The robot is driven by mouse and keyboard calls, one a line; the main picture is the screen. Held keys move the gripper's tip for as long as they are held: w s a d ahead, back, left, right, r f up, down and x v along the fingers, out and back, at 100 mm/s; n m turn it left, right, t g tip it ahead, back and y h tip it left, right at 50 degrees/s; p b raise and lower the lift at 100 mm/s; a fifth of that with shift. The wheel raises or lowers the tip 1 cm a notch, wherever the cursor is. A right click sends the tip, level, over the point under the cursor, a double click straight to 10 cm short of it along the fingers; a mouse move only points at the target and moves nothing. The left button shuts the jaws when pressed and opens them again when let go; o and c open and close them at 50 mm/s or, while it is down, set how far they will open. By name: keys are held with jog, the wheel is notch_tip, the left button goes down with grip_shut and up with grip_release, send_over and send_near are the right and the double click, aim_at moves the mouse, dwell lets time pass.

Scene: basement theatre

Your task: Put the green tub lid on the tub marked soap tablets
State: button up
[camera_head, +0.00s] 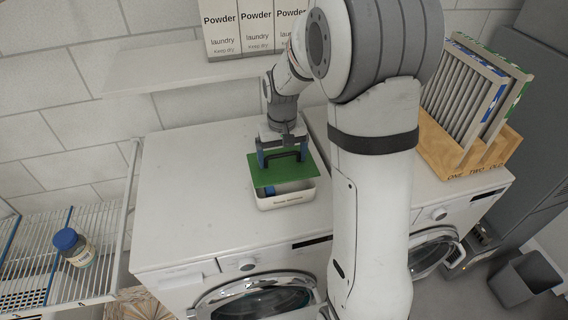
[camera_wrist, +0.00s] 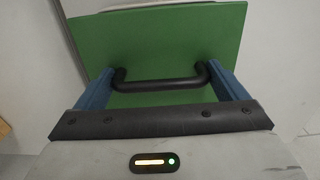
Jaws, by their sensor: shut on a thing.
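The green tub lid (camera_head: 273,173) is a flat plate with a black bar handle (camera_head: 281,156). My gripper (camera_head: 282,159) is shut on this handle from above. In the wrist view, the blue fingers of my gripper (camera_wrist: 160,88) stand at both ends of the black handle, and the green lid (camera_wrist: 165,45) fills the space beyond. The white tub (camera_head: 287,199) sits on the washing machine under the lid. The lid is tilted and partly over the tub, with its front part open and a blue thing showing inside. The label on the tub's front is too small to read surely.
The washing machine top (camera_head: 190,185) is clear left of the tub. A wooden rack (camera_head: 461,150) with filters stands on the right machine. Powder boxes (camera_head: 256,28) stand on the shelf above. A blue-capped jar (camera_head: 74,247) is on the wire rack at left.

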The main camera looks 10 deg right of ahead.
aim_at(283, 164)
notch_tip(283, 164, down, 4)
jog(key=shift+r, duration=0.15)
jog(key=shift+s, duration=0.15)
jog(key=shift+f+b, duration=0.35)
jog(key=shift+f, duration=0.2)
jog(key=o, duration=0.7)
jog(key=shift+r, duration=0.1)
